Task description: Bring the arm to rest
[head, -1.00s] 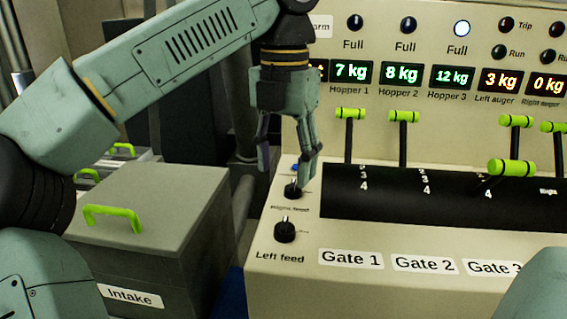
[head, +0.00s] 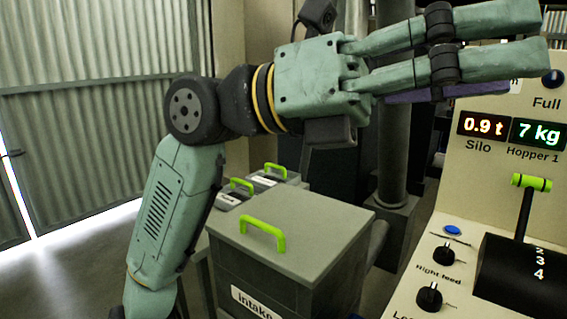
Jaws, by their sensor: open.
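My gripper (head: 540,38) is raised high in the head view, with its fingers pointing right. The fingers are apart and nothing is between them. My arm (head: 165,205) rises from the lower left, bends at a joint at upper left and runs right to the gripper. The gripper is in front of the upper left part of the control panel and hides some of it. It appears clear of the knobs and the lever.
The control panel shows Silo 0.9 t (head: 482,125), Hopper 1 7 kg (head: 537,133), a green-handled lever (head: 531,183), a blue button (head: 453,230) and two black feed knobs (head: 443,254). A grey intake bin (head: 330,222) stands left of it. A corrugated wall (head: 95,70) is behind.

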